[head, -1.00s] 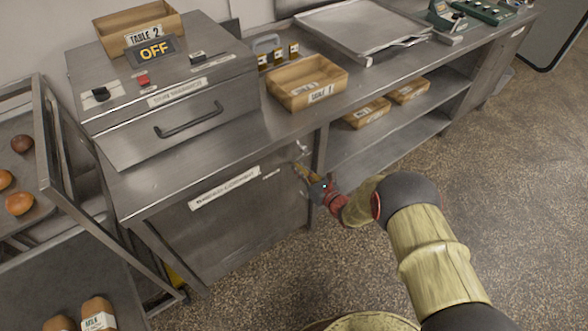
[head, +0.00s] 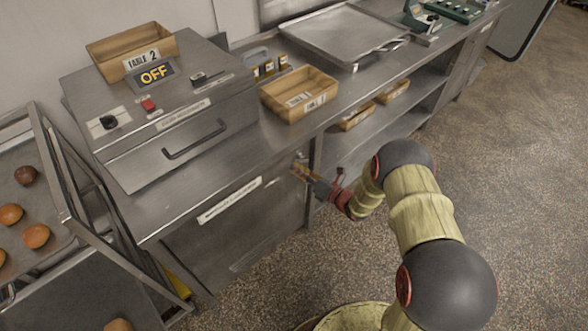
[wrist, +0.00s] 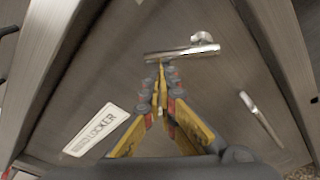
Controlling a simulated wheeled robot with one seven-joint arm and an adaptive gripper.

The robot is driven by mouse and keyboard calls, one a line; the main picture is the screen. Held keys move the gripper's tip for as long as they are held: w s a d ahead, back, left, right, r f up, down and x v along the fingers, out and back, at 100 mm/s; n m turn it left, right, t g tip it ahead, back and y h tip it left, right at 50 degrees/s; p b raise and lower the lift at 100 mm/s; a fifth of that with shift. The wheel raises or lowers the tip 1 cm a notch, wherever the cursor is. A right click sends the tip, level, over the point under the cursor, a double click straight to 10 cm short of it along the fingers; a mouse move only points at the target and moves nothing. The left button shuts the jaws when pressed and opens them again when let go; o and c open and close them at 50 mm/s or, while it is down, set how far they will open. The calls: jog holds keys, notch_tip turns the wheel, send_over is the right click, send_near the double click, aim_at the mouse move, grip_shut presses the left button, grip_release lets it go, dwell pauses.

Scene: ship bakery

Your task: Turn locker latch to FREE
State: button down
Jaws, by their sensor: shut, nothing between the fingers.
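The locker (head: 250,228) is a grey metal door under the counter, with a white label strip (head: 230,200). In the wrist view its LOCKER label (wrist: 97,130) is at lower left. The latch (wrist: 182,51) shows there as a silver bar with a small knob at its right end, lying nearly level across the picture. My gripper (wrist: 161,66) is shut and empty, its yellow fingertips just below the bar. I cannot tell whether they touch it. In the head view my gripper (head: 298,168) is at the door's upper right corner and hides much of the latch.
A slim silver bar (wrist: 260,118) is on the door to the right. The counter above holds an OFF-marked machine (head: 165,110) and a wooden box (head: 299,93). A tray rack (head: 60,190) stands at left. The floor (head: 520,200) at right is clear.

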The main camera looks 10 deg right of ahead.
aim_at(297, 160)
jog(key=r+m+p, duration=0.2)
jog(key=shift+w+d+m, duration=0.2)
jog(key=shift+d+m, duration=0.05)
jog(key=shift+m, duration=0.05)
jog(key=m, duration=0.1)
jog(key=r+m+p, duration=0.1)
jog(key=shift+w+d+m+y+p, duration=0.25)
jog(key=shift+d+m+y+p, duration=0.05)
jog(key=shift+d+y, duration=0.1)
jog(key=m, duration=0.1)
jog(key=d+r+m+p, duration=0.1)
jog(key=shift+w+m, duration=0.3)
jog(key=shift+w, duration=0.05)
jog(key=shift+w+d+r+p, duration=0.1)
jog(key=shift+w+d+p, duration=0.05)
jog(key=shift+d+p, duration=0.15)
